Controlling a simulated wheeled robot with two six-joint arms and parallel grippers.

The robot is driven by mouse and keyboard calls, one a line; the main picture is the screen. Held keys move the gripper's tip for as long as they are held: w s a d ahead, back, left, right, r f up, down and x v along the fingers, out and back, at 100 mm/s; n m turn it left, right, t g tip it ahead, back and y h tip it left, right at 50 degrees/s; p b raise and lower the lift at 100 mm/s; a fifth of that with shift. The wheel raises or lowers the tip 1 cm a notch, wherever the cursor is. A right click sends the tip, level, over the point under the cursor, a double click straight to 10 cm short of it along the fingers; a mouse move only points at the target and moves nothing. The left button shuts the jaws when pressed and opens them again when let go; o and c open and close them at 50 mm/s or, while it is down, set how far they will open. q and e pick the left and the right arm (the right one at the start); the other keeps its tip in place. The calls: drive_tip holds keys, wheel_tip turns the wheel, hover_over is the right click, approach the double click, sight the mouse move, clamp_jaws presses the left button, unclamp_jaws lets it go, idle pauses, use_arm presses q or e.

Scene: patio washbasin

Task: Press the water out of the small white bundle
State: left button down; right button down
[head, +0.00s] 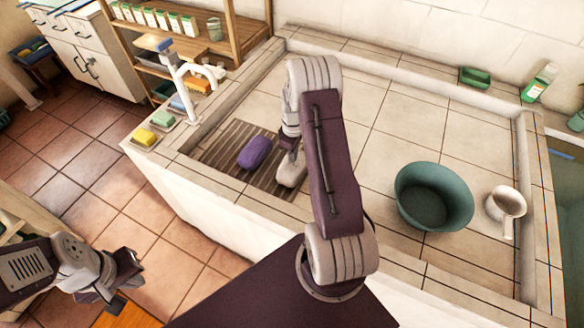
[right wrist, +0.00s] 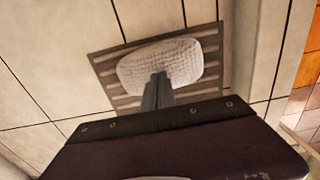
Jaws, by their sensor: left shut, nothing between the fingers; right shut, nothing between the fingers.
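The small white bundle (head: 291,172) lies on a brown slatted mat (head: 222,148) in the tiled basin, partly hidden by my right arm. In the right wrist view the white bundle (right wrist: 165,58) is rounded and woven-textured, on the mat (right wrist: 103,68). My right gripper (right wrist: 159,78) is shut and empty, its tips overlapping the bundle's near edge; I cannot tell whether they touch it. In the head view the right gripper (head: 294,150) is just over the bundle. My left gripper (head: 131,270) is shut and empty, over the floor at lower left.
A purple bundle (head: 254,153) lies on the mat to the left of the white one. A green basin (head: 433,196) and a white dipper (head: 506,204) stand to the right. A tap (head: 190,80) and soaps (head: 144,137) are on the left rim. Bare tiles lie behind.

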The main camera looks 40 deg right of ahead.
drive_tip(key=shift+f+b, duration=0.55)
drive_tip(key=shift+f, duration=0.35)
drive_tip(key=shift+s+a, duration=0.1)
drive_tip(key=shift+s, duration=0.05)
idle(2.2)
wheel_tip(320, 180, up, 8)
drive_tip(key=p, duration=0.6)
drive_tip(key=shift+p, duration=0.4)
